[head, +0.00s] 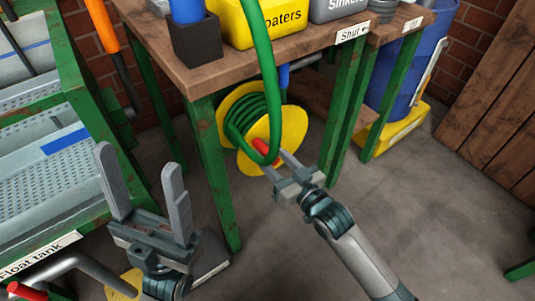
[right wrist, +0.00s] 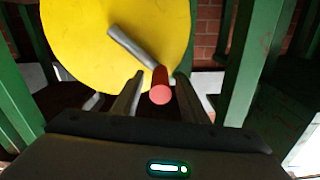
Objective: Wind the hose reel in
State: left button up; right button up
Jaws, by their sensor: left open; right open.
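The hose reel (head: 292,122) is a yellow drum under the wooden bench, wound with green hose (head: 262,60). A loose run of hose comes down over the bench edge and loops past the reel's front. The reel's red crank handle (head: 266,150) sticks out toward me; in the right wrist view the red handle (right wrist: 160,92) sits on a grey crank arm (right wrist: 132,46). My right gripper (head: 276,160) is open at the handle, its fingers on either side of it with gaps visible. My left gripper (head: 138,160) is open and empty, away from the reel at lower left.
Green bench legs (head: 215,175) stand close on both sides of the reel. The float tank (head: 75,165) is at the left. A yellow floaters bin (head: 285,30) and a dark cup (head: 195,42) stand on the bench. A blue barrel (head: 405,60) is at right. Floor at right is clear.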

jog(key=shift+w+a, duration=0.3)
jog(key=shift+w, duration=0.1)
grip_shut()
jog(key=shift+r, duration=0.15)
